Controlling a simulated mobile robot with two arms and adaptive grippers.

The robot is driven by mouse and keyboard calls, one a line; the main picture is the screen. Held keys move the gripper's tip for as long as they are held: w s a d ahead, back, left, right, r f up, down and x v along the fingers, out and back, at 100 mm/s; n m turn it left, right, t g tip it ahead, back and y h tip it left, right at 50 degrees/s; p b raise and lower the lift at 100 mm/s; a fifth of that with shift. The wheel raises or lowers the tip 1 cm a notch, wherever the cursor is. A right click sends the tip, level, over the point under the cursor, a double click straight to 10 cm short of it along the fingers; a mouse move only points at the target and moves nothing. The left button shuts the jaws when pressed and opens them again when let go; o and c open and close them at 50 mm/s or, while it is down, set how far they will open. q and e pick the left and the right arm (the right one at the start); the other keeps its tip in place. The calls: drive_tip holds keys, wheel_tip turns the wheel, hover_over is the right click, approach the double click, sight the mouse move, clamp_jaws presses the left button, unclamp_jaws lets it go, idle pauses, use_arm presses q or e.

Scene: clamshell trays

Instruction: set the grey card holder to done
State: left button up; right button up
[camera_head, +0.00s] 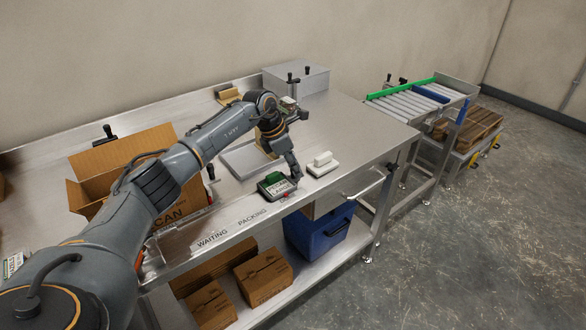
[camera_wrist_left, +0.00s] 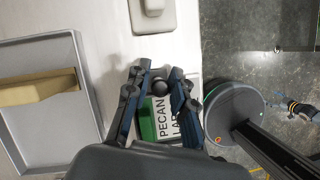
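The grey card holder (camera_head: 265,191) stands at the front edge of the steel table, past the word PACKING. It bears a green and white card, on which PECAN shows in the left wrist view (camera_wrist_left: 162,118). A black round knob (camera_wrist_left: 158,86) shows in that view. My left gripper (camera_head: 296,178) is at the holder, its two fingers (camera_wrist_left: 160,72) on either side of the knob. Whether they press on it is unclear. A small dark gripper-like part (camera_wrist_left: 299,108) at the right of the wrist view may be my right one.
A white block-like item with a handle (camera_head: 322,164) lies just right of the holder. A shallow grey tray (camera_head: 240,165) lies behind it. An open cardboard box (camera_head: 100,165) stands left. A roller conveyor (camera_head: 405,103) is at the right.

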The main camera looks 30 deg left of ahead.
use_arm(q)
drive_tip(key=shift+w+f, duration=0.1)
drive_tip(key=v, duration=1.2)
drive_tip(key=shift+w, duration=0.1)
